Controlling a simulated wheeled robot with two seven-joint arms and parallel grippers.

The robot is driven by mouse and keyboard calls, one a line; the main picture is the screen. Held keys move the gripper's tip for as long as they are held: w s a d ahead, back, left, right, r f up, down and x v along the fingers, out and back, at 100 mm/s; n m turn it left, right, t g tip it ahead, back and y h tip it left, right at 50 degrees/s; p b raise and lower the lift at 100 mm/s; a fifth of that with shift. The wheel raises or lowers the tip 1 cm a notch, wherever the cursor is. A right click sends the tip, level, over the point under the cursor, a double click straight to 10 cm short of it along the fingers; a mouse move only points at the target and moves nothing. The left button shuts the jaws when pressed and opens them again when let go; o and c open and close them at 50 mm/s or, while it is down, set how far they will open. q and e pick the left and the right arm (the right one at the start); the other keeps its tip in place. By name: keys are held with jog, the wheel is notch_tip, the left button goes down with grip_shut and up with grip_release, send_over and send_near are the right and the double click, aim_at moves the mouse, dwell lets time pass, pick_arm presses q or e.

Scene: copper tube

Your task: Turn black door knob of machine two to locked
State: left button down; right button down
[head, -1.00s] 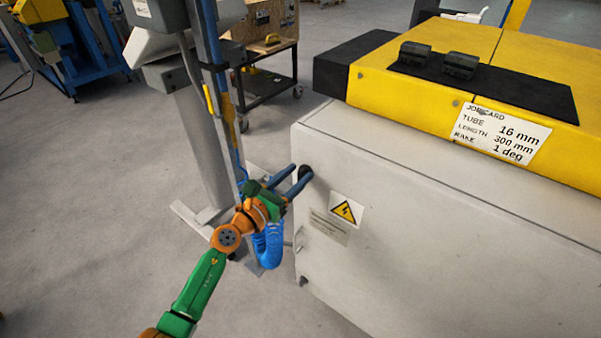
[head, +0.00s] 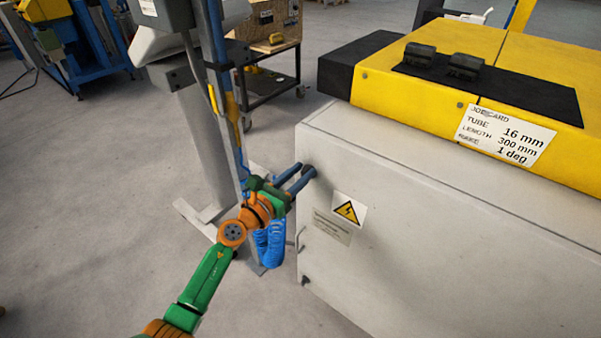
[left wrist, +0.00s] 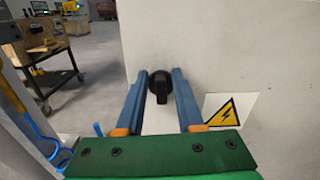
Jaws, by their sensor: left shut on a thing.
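The black door knob (left wrist: 160,84) is on the pale grey front of the machine cabinet (head: 430,240). In the left wrist view its grip bar stands upright in the picture, pointing down from a round base. My left gripper (head: 306,169) is at the knob, with one blue finger on each side of it, shut on it. In the head view the fingers hide most of the knob. The gripper also shows in the left wrist view (left wrist: 160,76). My right gripper is not in view.
A yellow warning sign (head: 348,211) is right of the knob. The cabinet has a yellow top (head: 450,80) with a job card (head: 507,132). A grey post (head: 205,150) stands close to the left of my arm. A cart (head: 268,85) stands behind.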

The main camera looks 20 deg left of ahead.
pick_arm(q)
jog(key=n, duration=0.1)
jog(key=n+p, duration=0.1)
jog(key=n, duration=0.1)
jog(key=shift+a, duration=0.25)
jog(key=shift+w+a+f+n+p, duration=0.1)
jog(key=shift+a+f+n+p, duration=0.2)
jog(key=shift+n, duration=2)
jog(key=shift+w+a+f+n+p, duration=0.15)
jog(key=shift+f+n, duration=0.2)
jog(key=shift+n, duration=1.95)
jog(key=shift+a+f+n+p, duration=0.1)
jog(key=shift+f+n+p, duration=0.2)
jog(key=shift+n, duration=2)
jog(key=shift+f, duration=0.1)
jog(key=c, duration=0.8)
grip_release()
jog(key=shift+d, duration=0.1)
jog(key=shift+c, duration=0.2)
